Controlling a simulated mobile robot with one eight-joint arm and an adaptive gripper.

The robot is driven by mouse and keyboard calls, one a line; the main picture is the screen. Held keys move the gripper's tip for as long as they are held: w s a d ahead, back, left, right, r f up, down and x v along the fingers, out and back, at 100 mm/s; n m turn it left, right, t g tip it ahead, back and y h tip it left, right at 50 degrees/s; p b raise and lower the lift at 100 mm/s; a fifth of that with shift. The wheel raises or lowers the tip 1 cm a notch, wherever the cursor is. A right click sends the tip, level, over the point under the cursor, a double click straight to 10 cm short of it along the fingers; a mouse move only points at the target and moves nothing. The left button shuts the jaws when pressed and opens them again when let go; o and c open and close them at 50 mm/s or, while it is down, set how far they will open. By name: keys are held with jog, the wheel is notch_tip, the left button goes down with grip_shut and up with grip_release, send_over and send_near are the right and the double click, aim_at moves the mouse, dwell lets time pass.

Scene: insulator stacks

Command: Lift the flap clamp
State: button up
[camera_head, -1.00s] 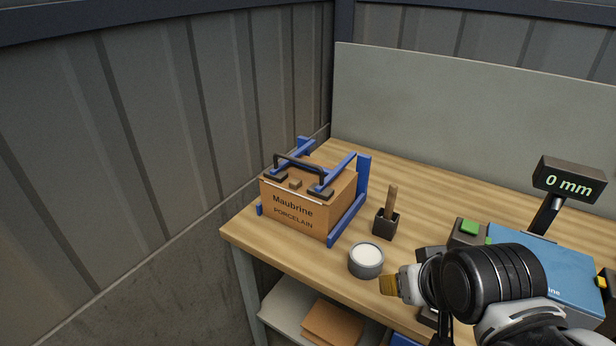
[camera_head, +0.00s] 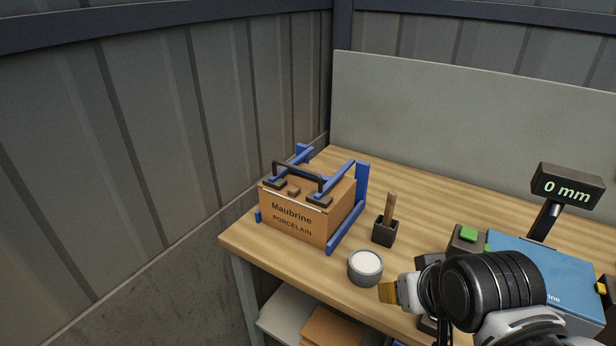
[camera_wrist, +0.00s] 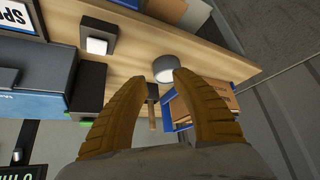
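The box stands within a blue frame (camera_head: 345,228) at the left end of the bench. My gripper (camera_head: 388,292) is in front of the bench's right half, well to the right of the clamp. In the wrist view its two yellow-brown fingers (camera_wrist: 159,78) are apart with nothing between them. Part of the box (camera_wrist: 222,88) and blue frame shows beyond the right finger. The clamp's handle cannot be made out there.
A grey round tub (camera_head: 365,268) and a black holder with a wooden-handled tool (camera_head: 385,229) stand between gripper and box. A blue machine (camera_head: 555,272) and a display reading 0 mm (camera_head: 567,185) are at right. A corrugated wall rises behind and left.

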jog(key=w+a+r+m+t+y+p, duration=0.1)
jog(key=w+a+r+m+y+p, duration=0.1)
jog(key=w+a+m, duration=0.3)
jog(key=w+a+r+m+t+y+p, duration=0.1)
jog(key=w+a+r+m+y, duration=0.15)
jog(key=w, duration=0.45)
jog(key=m+t+y+p, duration=0.3)
jog(key=m+t+y, duration=0.1)
jog(key=m, duration=0.6)
send_near(303, 171)
jog(key=w, duration=0.1)
jog(key=b+x, duration=0.2)
jog(key=x, duration=0.8)
jog(key=shift+w+a+f, duration=0.15)
jog(key=shift+a+f, duration=0.1)
jog(key=shift+a, duration=0.2)
grip_shut()
